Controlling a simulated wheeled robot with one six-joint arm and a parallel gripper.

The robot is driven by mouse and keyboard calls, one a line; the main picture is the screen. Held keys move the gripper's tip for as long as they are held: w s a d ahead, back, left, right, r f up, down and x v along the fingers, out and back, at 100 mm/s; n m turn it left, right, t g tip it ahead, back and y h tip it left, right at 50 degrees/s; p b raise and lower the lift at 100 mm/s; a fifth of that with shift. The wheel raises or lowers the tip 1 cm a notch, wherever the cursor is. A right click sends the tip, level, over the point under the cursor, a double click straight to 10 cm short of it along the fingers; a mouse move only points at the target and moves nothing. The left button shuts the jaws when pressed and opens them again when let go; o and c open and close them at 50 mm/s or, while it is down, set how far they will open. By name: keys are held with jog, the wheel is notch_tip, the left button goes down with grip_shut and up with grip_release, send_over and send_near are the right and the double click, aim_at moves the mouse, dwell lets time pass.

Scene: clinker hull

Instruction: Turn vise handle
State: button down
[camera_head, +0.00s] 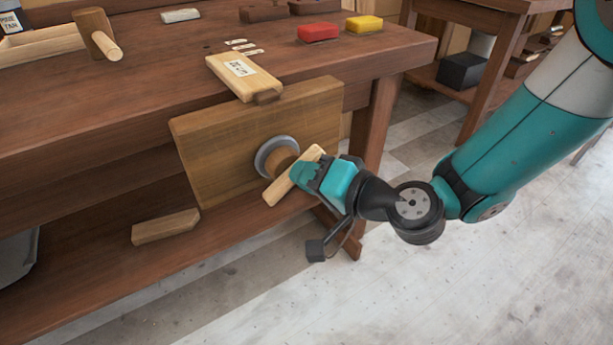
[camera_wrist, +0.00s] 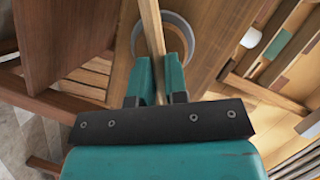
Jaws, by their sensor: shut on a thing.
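The vise (camera_head: 220,150) has a large wooden jaw on the front of the workbench. A grey round collar (camera_head: 262,158) with a wooden hub sits on its face. The vise handle (camera_head: 280,189) is a pale wooden bar across the hub, tilted with its upper end to the right. My gripper (camera_head: 300,173) is shut on the handle, near the hub. In the wrist view the handle (camera_wrist: 152,28) runs up between the two teal fingers (camera_wrist: 160,75), with the grey collar (camera_wrist: 180,24) behind. Part of the handle is hidden by the fingers.
A labelled wooden block (camera_head: 222,66) lies at the bench edge above the vise. Red (camera_head: 319,31) and yellow (camera_head: 364,24) blocks and a wooden mallet (camera_head: 95,32) are on the bench top. A wood piece (camera_head: 165,227) lies on the lower shelf. The floor at right is clear.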

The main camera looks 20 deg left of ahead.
jog(key=shift+d+f+m+y+b, duration=0.15)
jog(key=shift+m+y+b, duration=0.2)
jog(key=shift+m+b, duration=0.7)
jog(key=shift+a+f+m+y+b, duration=0.15)
jog(key=shift+m+y+b, duration=0.35)
jog(key=shift+b, duration=0.9)
jog(key=shift+d+f+m+y+b, duration=0.1)
jog(key=shift+f+m+y+b, duration=0.15)
jog(key=shift+m+b, duration=0.85)
jog(key=shift+r, duration=0.1)
jog(key=c, duration=1.1)
grip_release()
jog(key=shift+c, duration=0.2)
jog(key=shift+r, duration=0.1)
jog(key=b+v, duration=1.6)
jog(key=v, duration=0.1)
jog(key=shift+d+b, duration=0.25)
jog(key=shift+b, duration=0.05)
